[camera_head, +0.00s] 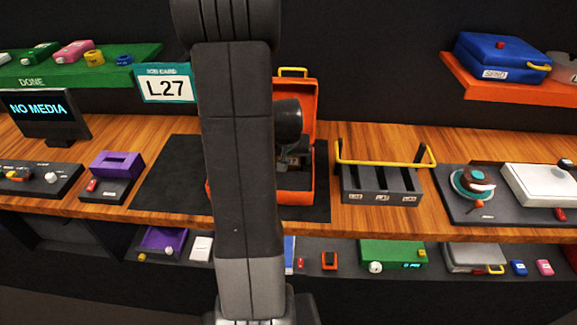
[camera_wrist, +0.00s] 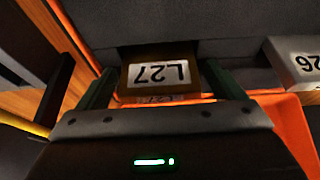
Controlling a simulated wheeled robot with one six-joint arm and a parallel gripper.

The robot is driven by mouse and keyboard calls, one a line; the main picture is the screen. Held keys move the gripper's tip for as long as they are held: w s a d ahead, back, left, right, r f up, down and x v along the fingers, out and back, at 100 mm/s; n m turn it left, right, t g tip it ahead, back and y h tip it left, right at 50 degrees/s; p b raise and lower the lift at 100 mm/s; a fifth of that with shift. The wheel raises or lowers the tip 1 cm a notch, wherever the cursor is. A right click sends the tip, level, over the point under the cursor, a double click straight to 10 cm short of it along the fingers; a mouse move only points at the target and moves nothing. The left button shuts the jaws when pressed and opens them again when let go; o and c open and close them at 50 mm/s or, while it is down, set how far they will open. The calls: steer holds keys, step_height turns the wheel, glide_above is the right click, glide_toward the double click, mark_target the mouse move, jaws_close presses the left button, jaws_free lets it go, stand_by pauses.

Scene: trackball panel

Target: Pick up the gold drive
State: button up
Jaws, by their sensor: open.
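The gold drive (camera_wrist: 150,92) has a white label reading L27, upside down in the wrist view. It sits in the open orange case (camera_head: 309,110). My gripper (camera_wrist: 160,75) is open, with one dark green finger on each side of the drive. I cannot tell whether the fingers touch it. In the head view my gripper (camera_head: 293,160) is down inside the case, and my arm hides much of the case. The drive cannot be made out clearly there.
A grey drive (camera_wrist: 298,62) labelled 26 lies close to the right finger in the wrist view. A slotted rack (camera_head: 381,186) with a yellow handle stands right of the case. A job card (camera_head: 167,84) reads L27. A monitor (camera_head: 44,116) reads NO MEDIA.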

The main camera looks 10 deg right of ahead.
steer(key=c, duration=0.9)
steer(key=shift+c, duration=0.6)
steer(key=shift+r, duration=0.15)
